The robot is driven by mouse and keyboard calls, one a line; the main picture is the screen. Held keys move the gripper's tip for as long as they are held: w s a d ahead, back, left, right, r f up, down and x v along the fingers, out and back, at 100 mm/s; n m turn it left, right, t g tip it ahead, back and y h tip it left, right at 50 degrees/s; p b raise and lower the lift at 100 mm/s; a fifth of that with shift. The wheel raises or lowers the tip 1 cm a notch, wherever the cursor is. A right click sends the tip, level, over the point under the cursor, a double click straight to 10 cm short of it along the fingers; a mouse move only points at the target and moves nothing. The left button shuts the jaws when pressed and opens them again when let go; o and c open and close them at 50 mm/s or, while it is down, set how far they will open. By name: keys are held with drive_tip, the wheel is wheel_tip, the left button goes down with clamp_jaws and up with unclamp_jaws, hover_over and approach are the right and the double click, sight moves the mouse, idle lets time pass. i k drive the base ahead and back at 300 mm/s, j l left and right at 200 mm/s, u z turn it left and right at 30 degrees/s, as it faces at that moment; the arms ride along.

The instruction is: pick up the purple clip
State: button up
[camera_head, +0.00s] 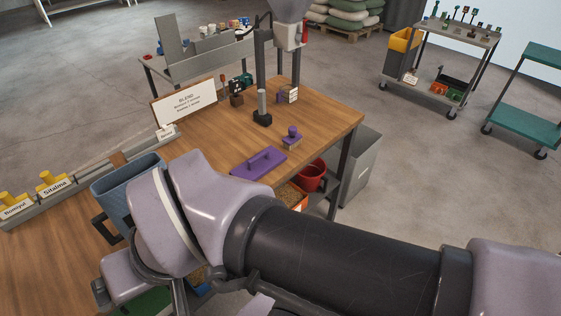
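A flat purple piece with a raised bar-shaped handle (258,163) lies on the wooden table, just beyond my arm; it looks most like the purple clip. A second purple thing, a small block with a round knob (292,135), stands behind it to the right. I cannot be certain which one is called the clip. Both rest on the table with nothing touching them. My arm crosses the lower part of the picture from the right, and its wrist is at the left of centre. My gripper's fingers do not show.
A blue-grey bin (122,186) stands beside my wrist. A dark post on a base (262,116), a white sign (186,101) and a small card holder (288,94) stand farther back. A red bucket (312,176) is below the table's right edge. Bare wood surrounds the purple things.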

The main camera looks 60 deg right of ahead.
sight(255, 167)
drive_tip(key=k+l+z, duration=0.1)
drive_tip(key=z, duration=1.45)
drive_tip(key=u, duration=1.3)
drive_tip(key=z, duration=1.3)
drive_tip(key=i+u, duration=0.35)
drive_tip(key=i, duration=0.5)
